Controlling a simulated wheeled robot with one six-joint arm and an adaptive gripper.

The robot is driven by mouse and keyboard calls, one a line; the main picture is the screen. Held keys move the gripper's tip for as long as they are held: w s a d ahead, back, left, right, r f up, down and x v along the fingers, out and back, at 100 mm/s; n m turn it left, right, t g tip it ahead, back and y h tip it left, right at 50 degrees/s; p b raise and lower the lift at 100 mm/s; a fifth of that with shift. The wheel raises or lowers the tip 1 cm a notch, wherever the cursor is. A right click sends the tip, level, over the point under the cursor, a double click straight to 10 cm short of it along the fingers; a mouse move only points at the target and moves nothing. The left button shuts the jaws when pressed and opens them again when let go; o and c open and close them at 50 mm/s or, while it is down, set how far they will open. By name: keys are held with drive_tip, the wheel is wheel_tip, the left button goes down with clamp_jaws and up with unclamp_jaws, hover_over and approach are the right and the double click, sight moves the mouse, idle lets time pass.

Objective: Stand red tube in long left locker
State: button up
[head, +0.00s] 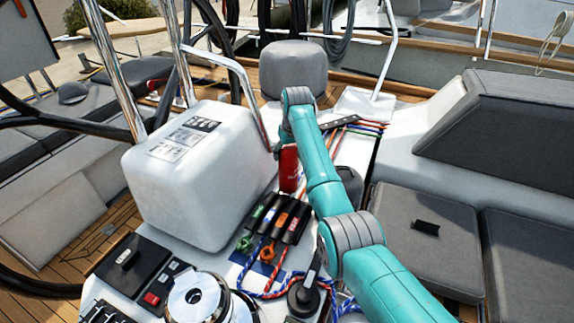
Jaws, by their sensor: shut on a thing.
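A red tube (288,168) with small pale lettering stands about upright near the middle of the head view, just right of the white pedestal housing. My teal arm reaches in from the lower right, and its wrist end comes down over the tube. Only a small dark part of my gripper (278,148) shows at the tube's top; it is shut on the tube. The fingertips and the tube's right side are partly hidden by my arm. A long bench (70,218) with dark cushions runs along the left; I cannot tell whether it has an open locker.
The white housing (200,175) and steel rails (115,70) stand left of the tube. Rope clutches (275,218), coloured ropes and a chrome winch (197,295) lie in front. Grey cushions (420,235) fill the right; a grey round cover (293,70) stands behind.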

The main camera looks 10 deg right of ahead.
drive_tip(key=shift+f, duration=2.3)
drive_tip(key=o, duration=1.8)
drive_tip(key=shift+f, duration=0.2)
